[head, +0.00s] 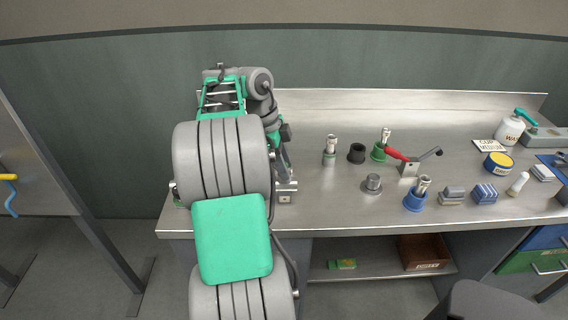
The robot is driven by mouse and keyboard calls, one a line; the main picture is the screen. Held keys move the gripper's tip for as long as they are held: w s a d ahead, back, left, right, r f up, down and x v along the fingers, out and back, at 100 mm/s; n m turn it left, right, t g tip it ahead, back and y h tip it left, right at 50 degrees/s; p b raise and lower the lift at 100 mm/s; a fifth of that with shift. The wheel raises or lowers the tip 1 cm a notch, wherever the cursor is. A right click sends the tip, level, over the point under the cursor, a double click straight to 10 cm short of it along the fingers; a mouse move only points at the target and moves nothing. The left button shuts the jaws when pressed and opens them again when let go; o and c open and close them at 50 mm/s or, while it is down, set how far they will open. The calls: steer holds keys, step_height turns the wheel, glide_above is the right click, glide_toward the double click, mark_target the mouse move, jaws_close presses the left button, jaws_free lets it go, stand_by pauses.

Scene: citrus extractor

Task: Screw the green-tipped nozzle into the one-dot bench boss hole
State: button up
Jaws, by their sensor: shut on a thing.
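My gripper (286,165) points down over the left part of the bench, just above a metal block (286,197) with a small mark on its front. My arm covers most of this spot. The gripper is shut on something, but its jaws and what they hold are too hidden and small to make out. I cannot make out a green tip or the one-dot boss hole. A metal nozzle-like piece with a greenish lower band (330,150) stands to the right. Similar metal pieces stand in a green cup (378,154) and a blue cup (415,203).
A black cup (357,154), a round metal boss (373,184) and a red-handled lever device (408,168) stand mid-bench. Bare steel (325,205) lies along the front.

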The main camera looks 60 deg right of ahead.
steer(key=shift+r+m+y+p, duration=0.15)
steer(key=shift+m+y+p, duration=0.55)
steer(key=shift+m, duration=1)
steer(key=shift+m+p, duration=0.55)
steer(key=shift+m, duration=0.25)
steer(key=m+y+p, duration=0.1)
steer(key=m, duration=0.2)
steer(key=shift+m, duration=0.3)
steer(key=o, duration=0.6)
steer(key=shift+f, duration=0.2)
